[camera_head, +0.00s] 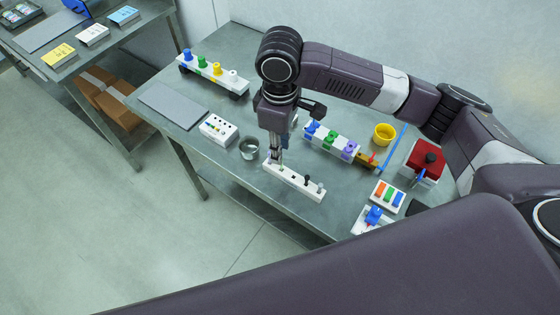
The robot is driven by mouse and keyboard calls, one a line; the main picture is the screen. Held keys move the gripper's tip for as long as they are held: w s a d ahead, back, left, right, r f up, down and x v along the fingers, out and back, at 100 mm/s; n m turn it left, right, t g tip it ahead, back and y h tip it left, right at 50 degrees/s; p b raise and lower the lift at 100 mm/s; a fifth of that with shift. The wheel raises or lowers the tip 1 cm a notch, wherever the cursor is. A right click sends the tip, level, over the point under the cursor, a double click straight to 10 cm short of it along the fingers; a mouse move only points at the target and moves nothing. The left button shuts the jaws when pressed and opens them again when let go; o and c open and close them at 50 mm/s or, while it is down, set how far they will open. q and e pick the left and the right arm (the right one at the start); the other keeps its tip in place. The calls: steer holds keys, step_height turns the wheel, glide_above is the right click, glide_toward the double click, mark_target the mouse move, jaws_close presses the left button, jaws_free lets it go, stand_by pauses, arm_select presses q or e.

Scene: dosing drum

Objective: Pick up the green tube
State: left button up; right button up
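Two green pieces could be the green tube, and I cannot tell which it is. One green-topped piece (202,62) stands in the white rack (211,77) at the back left, between blue and yellow ones. Another green piece (330,138) sits in the middle rack between blue and purple ones. My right gripper (278,157) points down over the left end of a white slotted block (300,184), left of the middle rack. Its fingers look close together, and a faint green speck shows at their tips. Whether they hold anything is unclear. My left gripper is out of view.
A metal cup (249,148) stands close left of the gripper. A white box with sockets (218,129) and a grey plate (171,105) lie farther left. A yellow cup (384,134), a red box (426,161) and a colored tray (387,196) stand right.

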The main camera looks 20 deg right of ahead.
mark_target(282, 167)
steer(key=shift+s+f, duration=0.25)
steer(key=shift+f, duration=0.15)
steer(key=f, duration=0.2)
steer(key=f+p, duration=0.1)
steer(key=f, duration=0.2)
steer(key=shift+w+d+p, duration=0.1)
steer(key=shift+d+p, duration=0.1)
steer(key=shift+p, duration=0.1)
jaws_close()
